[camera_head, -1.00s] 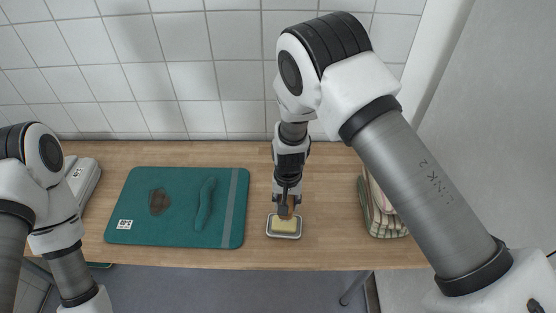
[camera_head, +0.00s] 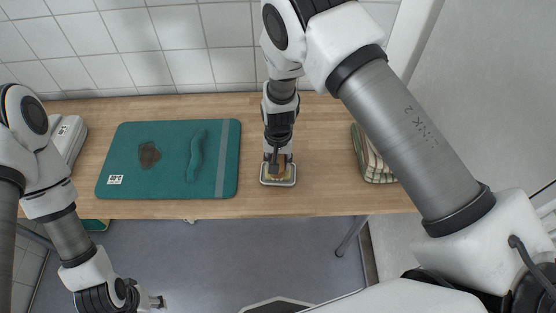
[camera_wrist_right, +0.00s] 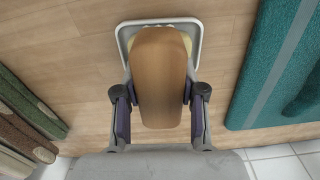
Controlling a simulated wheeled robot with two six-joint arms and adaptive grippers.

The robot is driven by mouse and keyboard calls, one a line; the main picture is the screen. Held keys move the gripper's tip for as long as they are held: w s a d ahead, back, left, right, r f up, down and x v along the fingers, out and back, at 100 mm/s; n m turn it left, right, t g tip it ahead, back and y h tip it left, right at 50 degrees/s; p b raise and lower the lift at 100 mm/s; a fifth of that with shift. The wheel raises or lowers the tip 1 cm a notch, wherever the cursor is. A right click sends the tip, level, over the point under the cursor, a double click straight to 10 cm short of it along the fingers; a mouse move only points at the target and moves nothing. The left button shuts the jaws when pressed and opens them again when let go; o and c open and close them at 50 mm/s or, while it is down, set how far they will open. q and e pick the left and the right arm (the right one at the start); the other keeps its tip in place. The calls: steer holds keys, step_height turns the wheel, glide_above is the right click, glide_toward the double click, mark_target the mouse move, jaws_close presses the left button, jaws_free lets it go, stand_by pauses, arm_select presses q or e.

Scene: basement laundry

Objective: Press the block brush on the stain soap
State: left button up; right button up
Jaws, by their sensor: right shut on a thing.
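My right gripper (camera_head: 278,158) is shut on the wooden block brush (camera_wrist_right: 160,78) and holds it by its sides, pointing down. The brush also shows in the head view (camera_head: 281,168), directly over the stain soap. The soap is a pale yellow bar (camera_wrist_right: 187,42) in a light, rounded dish (camera_wrist_right: 197,27), mostly hidden by the brush. In the head view the dish (camera_head: 279,184) sits near the table's front edge. The brush's underside is hidden, so I cannot tell whether it touches the soap. My left gripper (camera_head: 157,302) is low, in front of the table, its jaws too small to read.
A teal mat (camera_head: 172,180) with a brown stain (camera_head: 149,154) and a green strip-like ridge (camera_head: 196,155) lies left of the dish. Folded striped cloths (camera_head: 372,160) lie to the right. A pale device (camera_head: 68,140) stands far left. Bare wood separates dish and cloths.

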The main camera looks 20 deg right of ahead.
steer(key=shift+w+f, duration=0.1)
stand_by(0.3)
steer(key=shift+f+b, duration=0.35)
steer(key=shift+f, duration=0.1)
stand_by(0.3)
stand_by(0.9)
step_height(320, 180, up, 7)
steer(key=p, duration=0.6)
stand_by(0.4)
